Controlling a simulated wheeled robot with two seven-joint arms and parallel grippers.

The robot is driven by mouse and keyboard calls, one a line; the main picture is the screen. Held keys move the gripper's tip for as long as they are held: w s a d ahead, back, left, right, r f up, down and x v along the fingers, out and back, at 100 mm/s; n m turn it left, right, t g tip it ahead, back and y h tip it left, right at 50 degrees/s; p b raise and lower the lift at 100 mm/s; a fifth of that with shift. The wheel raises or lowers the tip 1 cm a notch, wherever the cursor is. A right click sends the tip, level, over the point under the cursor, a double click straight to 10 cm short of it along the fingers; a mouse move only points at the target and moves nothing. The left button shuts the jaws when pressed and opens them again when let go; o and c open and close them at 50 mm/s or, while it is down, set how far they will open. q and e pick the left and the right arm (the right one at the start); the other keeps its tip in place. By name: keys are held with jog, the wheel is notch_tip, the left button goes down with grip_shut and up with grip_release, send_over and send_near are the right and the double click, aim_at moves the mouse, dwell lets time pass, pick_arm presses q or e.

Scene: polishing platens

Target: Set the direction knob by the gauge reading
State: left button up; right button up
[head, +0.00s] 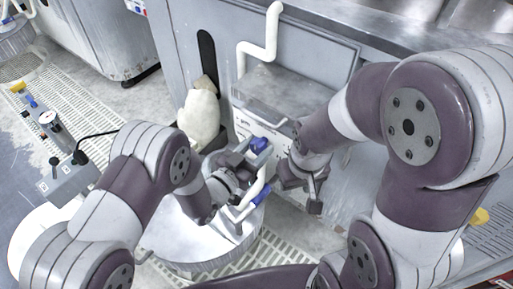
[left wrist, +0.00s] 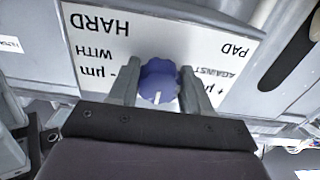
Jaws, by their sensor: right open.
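The blue direction knob (left wrist: 159,82) stands on a white label plate (left wrist: 100,52) marked "HARD", "WITH", "PAD" and "AGAINST", upside down in the left wrist view. Its white pointer line points down in that picture, between the "+" and "-" labels. My left gripper (left wrist: 160,72) has one finger on each side of the knob, seemingly touching it. In the head view, my left gripper (head: 252,150) is at the knob (head: 260,145). My right gripper (head: 304,190) is open and empty, to the right of the knob. A dial gauge (head: 47,118) stands at the far left; its reading is too small to tell.
A round metal platen (head: 190,238) lies below my left arm. White pipes (head: 262,48) run up the grey machine front, and a blue-tipped handle (head: 258,193) is close below the left gripper. A whitish bottle-like object (head: 199,117) stands left of the knob.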

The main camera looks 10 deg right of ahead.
pick_arm(q)
jog(key=shift+n, duration=0.3)
jog(key=n+p, duration=0.1)
jog(key=n, duration=0.2)
jog(key=shift+r+n, duration=0.1)
jog(key=shift+n, duration=0.2)
jog(key=n+p, duration=0.1)
jog(key=n, duration=0.3)
jog(key=shift+s+n+p, duration=0.1)
jog(key=shift+n+p, duration=0.2)
jog(key=shift+p, duration=0.1)
jog(key=o, duration=1)
